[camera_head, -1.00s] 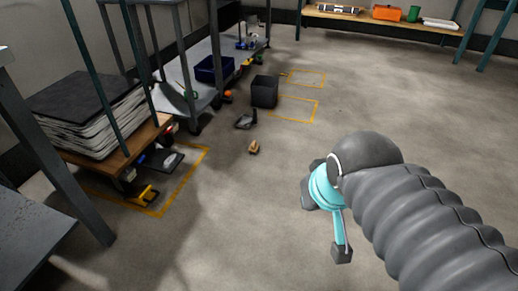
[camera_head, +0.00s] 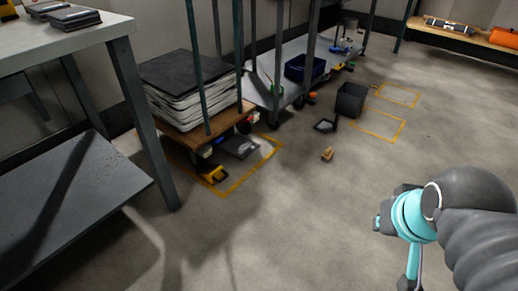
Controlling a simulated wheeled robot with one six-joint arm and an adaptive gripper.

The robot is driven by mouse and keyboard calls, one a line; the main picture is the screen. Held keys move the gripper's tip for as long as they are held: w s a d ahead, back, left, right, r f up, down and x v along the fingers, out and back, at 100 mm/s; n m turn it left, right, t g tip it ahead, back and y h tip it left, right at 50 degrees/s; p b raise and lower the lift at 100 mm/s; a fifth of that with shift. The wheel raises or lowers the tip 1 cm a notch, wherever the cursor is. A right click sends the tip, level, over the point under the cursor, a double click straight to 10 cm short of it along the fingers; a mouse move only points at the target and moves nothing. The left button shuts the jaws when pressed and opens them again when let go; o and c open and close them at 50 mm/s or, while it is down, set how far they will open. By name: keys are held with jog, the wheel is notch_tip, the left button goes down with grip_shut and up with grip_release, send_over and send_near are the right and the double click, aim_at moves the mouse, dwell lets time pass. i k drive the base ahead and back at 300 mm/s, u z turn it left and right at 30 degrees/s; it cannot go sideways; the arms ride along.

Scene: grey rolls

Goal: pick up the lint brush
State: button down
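I cannot pick out the lint brush for certain. A small tan object (camera_head: 327,154) lies on the open floor near the middle of the view and could be a brush, but it is too small to tell. A dark, pan-like object (camera_head: 325,125) lies on the floor just behind it. My arm, with its grey ribbed sleeve and teal joint, is at the lower right, well apart from both. I cannot make out my gripper's fingers.
A low wooden cart (camera_head: 193,136) with a stack of dark sheets stands left of centre, items beneath it. A table (camera_head: 85,30) is at the left. A black bin (camera_head: 351,99) stands behind the tan object.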

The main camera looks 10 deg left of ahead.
aim_at(328, 154)
jog(key=u, duration=0.4)
jog(key=i, duration=1.65)
jog(key=z, duration=0.7)
